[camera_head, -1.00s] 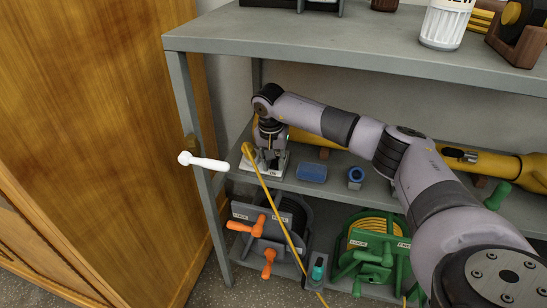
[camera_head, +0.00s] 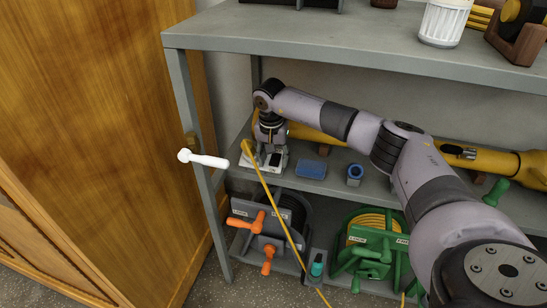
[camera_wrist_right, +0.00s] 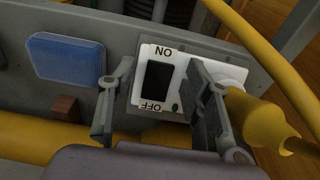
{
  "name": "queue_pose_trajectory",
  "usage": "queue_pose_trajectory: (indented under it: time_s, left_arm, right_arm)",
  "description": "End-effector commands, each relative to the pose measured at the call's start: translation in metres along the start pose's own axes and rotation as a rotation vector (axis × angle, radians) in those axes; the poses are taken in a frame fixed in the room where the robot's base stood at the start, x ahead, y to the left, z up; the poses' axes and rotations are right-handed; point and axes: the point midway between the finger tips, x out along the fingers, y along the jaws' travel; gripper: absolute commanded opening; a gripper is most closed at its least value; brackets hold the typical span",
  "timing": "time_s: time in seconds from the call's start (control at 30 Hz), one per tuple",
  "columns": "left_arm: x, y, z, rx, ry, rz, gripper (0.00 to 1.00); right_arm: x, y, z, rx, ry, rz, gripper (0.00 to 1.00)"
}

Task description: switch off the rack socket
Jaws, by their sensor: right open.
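The rack socket (camera_head: 283,162) is a white block on the middle shelf of the grey rack. In the right wrist view it shows a white plate (camera_wrist_right: 180,72) with a black rocker switch (camera_wrist_right: 159,83) between ON and OFF marks. A yellow plug (camera_wrist_right: 252,120) sits at its right side, with a yellow cable. My right gripper (camera_head: 270,156) points down over the socket. In the wrist view its two open fingers (camera_wrist_right: 160,98) stand on either side of the rocker, with nothing held. Contact with the plate cannot be told. My left gripper is not in view.
A blue sponge-like block (camera_head: 311,169) and a blue ring (camera_head: 354,175) lie right of the socket. A yellow tube-shaped thing (camera_head: 500,161) lies behind. An orange-handled reel (camera_head: 268,221) and a green reel (camera_head: 368,243) stand below. A white handle (camera_head: 204,160) juts out left.

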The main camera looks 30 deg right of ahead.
Motion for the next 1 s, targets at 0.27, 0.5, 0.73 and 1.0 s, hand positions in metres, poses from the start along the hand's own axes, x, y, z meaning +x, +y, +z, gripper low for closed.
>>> queue_pose_trajectory:
  time_s: [0.27,0.5,0.73,1.0]
  left_arm:
    - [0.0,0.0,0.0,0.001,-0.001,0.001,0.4]
    - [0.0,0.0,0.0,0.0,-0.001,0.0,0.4]
    - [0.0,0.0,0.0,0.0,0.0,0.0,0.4]
    - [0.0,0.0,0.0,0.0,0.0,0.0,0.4]
  right_arm:
    - [-0.033,-0.001,-0.001,-0.001,0.003,-0.004,0.45]
    - [-0.067,0.0,-0.001,0.001,0.002,-0.001,0.45]
    - [-0.075,0.0,0.0,0.001,0.0,0.0,0.45]
    - [-0.075,0.0,0.0,0.001,0.0,0.0,0.45]
